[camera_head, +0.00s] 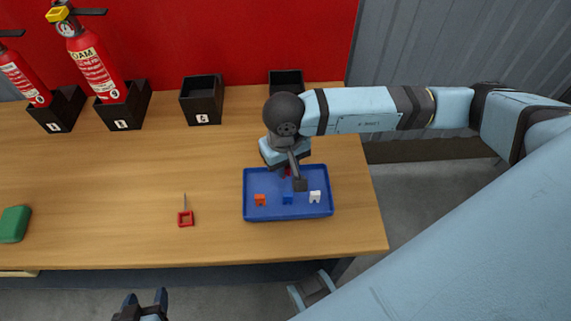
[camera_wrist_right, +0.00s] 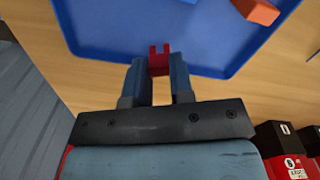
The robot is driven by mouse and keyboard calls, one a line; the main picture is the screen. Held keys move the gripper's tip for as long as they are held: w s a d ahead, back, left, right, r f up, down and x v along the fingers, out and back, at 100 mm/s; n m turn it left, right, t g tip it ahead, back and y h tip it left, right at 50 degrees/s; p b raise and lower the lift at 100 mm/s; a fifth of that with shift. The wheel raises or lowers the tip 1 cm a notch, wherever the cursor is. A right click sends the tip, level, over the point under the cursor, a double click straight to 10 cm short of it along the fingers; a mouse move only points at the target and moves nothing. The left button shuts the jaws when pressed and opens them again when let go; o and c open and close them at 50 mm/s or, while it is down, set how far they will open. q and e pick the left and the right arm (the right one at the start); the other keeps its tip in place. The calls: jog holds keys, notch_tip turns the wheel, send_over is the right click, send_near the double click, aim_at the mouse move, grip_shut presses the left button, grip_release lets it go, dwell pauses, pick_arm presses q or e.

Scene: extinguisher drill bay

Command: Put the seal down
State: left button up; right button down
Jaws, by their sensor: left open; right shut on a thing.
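A small red seal (camera_wrist_right: 159,58) with a notched top is between the fingers of my right gripper (camera_wrist_right: 155,80), which is shut on it. In the head view the right gripper (camera_head: 291,178) hangs over the far part of a blue tray (camera_head: 248,191), and a bit of the red seal (camera_head: 287,172) shows. I cannot tell whether the seal touches the tray floor. Orange (camera_head: 260,200), blue (camera_head: 288,198) and white (camera_head: 315,197) pieces of similar shape sit in the tray's near part. My left gripper (camera_head: 146,298) is open and empty, in front of the table.
A red square-handled pin (camera_head: 186,218) lies left of the tray on the wooden table (camera_head: 110,190). A green block (camera_head: 14,224) is at the far left. Black holders (camera_head: 202,103) line the back, two with red extinguishers (camera_head: 95,65). The table between is clear.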

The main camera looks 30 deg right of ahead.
jog(key=shift+f, duration=0.35)
jog(key=c, duration=1)
grip_release()
notch_tip(320, 180, up, 12)
jog(key=shift+a+r+p, duration=0.15)
jog(key=shift+r+p, duration=0.05)
jog(key=shift+p, duration=0.2)
jog(key=shift+f, duration=0.1)
